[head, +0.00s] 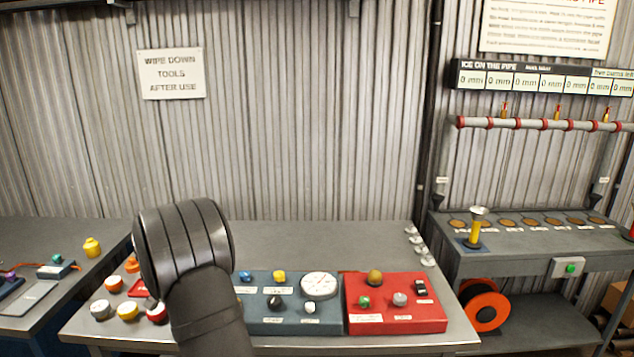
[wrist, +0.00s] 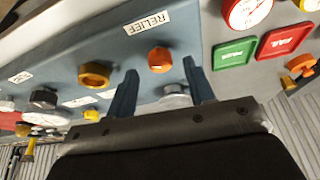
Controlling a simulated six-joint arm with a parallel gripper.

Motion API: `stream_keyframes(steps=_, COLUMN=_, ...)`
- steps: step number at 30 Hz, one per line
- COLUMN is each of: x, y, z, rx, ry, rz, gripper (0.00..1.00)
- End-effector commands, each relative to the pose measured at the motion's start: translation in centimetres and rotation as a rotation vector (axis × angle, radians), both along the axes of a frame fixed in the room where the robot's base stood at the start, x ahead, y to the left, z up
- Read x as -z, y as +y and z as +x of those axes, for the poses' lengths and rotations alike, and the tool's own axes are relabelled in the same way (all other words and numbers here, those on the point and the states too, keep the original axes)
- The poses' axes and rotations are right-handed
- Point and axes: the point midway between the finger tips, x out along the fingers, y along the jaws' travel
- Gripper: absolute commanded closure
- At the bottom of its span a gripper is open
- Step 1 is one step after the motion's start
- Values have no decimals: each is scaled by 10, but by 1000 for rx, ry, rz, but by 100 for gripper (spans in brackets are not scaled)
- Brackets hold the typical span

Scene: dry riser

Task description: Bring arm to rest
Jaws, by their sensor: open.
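My gripper (wrist: 163,82) shows in the wrist view, with two blue fingers spread apart and nothing between the tips that I can see being held. It is over a blue-grey control panel (wrist: 75,62), which also shows in the head view (head: 327,319). An orange knob (wrist: 160,60) by a RELIEF label lies just beyond and between the fingertips. A silver knob (wrist: 175,92) shows behind it, between the fingers. I cannot tell the exact height above the panel. In the head view my dark arm covers the panel's left part and the gripper is hidden.
A red panel (head: 392,314) with knobs stands to the right on the bench (head: 290,236). Round caps (head: 128,311) lie to the left. Red (wrist: 284,40) and green (wrist: 236,50) plates are near the fingers. A second bench (head: 515,258) stands right.

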Motion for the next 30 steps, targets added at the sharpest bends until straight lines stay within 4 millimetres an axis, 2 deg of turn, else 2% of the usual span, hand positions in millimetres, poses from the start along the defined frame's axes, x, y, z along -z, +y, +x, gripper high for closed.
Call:
stream_keyframes(steps=3, x=12, y=0, z=5, rx=0, ry=0, rz=0, gripper=51)
stream_keyframes(steps=7, x=19, y=-1, z=8, rx=-1, ry=0, rz=0, gripper=51)
stream_keyframes(steps=19, x=18, y=0, z=8, rx=-3, ry=-1, rz=0, gripper=51)
stream_keyframes(steps=25, x=0, y=1, z=1, rx=-1, ry=-2, rz=2, gripper=51)
stream_keyframes(steps=30, x=-30, y=2, z=-11, rx=-2, ry=-4, rz=2, gripper=51)
